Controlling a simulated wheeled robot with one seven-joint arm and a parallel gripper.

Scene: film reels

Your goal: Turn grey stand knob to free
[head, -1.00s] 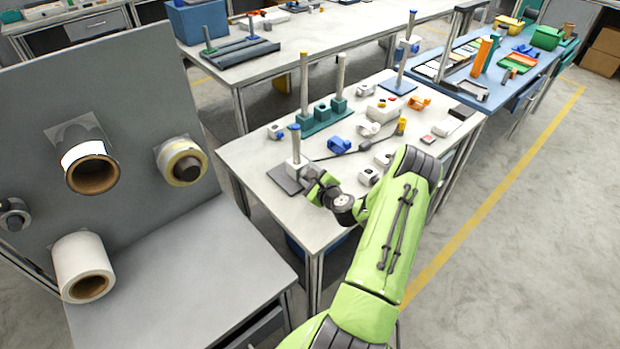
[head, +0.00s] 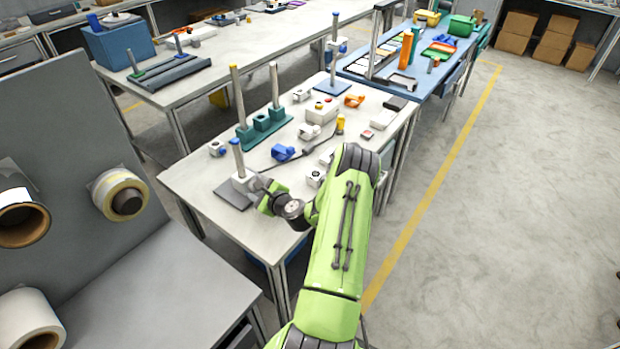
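The grey stand (head: 235,194) is at the near left corner of the white table (head: 200,170). It has a dark flat base, a pale block (head: 243,181) and an upright post with a blue top (head: 236,143). My gripper (head: 262,187) is at the right side of the block, close to it or touching. The knob is not distinguishable; my gripper seems to cover that side. The fingers are too small and hidden to tell whether they are open or shut.
A teal stand with two tall posts (head: 262,122) is behind the grey stand. A blue clamp (head: 284,153), a dark cable and several small white parts lie right of it. A grey panel with tape rolls (head: 122,195) stands at the left. Floor at the right is clear.

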